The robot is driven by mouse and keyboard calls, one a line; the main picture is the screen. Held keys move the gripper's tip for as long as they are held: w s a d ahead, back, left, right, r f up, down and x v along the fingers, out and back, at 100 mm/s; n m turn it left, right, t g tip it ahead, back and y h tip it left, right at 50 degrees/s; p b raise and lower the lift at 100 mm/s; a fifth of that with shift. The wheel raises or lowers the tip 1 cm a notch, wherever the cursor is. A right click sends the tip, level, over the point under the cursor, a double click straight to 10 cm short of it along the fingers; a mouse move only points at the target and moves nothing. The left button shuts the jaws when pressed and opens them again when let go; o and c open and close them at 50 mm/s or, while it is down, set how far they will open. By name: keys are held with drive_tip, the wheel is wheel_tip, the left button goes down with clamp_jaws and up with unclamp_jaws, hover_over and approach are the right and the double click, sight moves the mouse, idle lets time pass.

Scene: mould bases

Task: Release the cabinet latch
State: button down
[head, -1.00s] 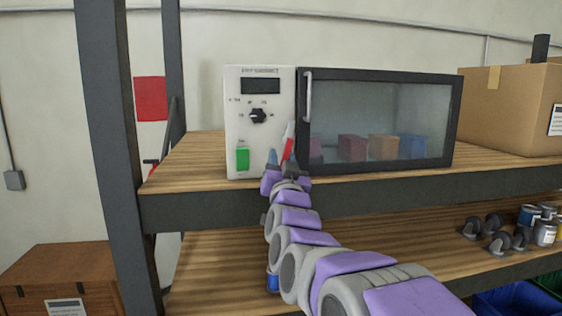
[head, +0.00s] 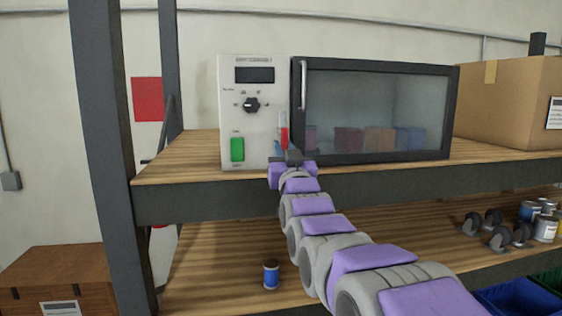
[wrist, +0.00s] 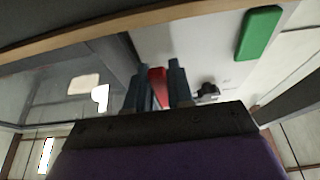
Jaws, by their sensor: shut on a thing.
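The cabinet has a white control panel (head: 262,130) on the left and a dark-framed glass door (head: 380,112) on the right, which looks closed. A small red latch (head: 284,137) stands nearly upright low on the panel, beside the door's edge. My gripper (head: 281,150) is at the latch, and its fingers partly cover the lower end. In the wrist view, my gripper (wrist: 159,72) has its two blue-grey fingers on either side of the red latch (wrist: 157,88), shut on it. A green button (head: 237,149) and a black knob (head: 251,105) are on the panel.
The cabinet stands on a wooden upper shelf (head: 190,160). A cardboard box (head: 510,100) is to its right, and a dark post (head: 105,150) is to the left. The lower shelf holds a blue can (head: 271,274), casters (head: 500,238) and cans.

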drive_tip(key=shift+n, duration=0.3)
drive_tip(key=c, duration=1.1)
unclamp_jaws()
drive_tip(key=shift+s, duration=0.1)
drive_tip(key=v, duration=1.7)
drive_tip(key=shift+s+b, duration=0.15)
drive_tip(key=shift+b, duration=0.15)
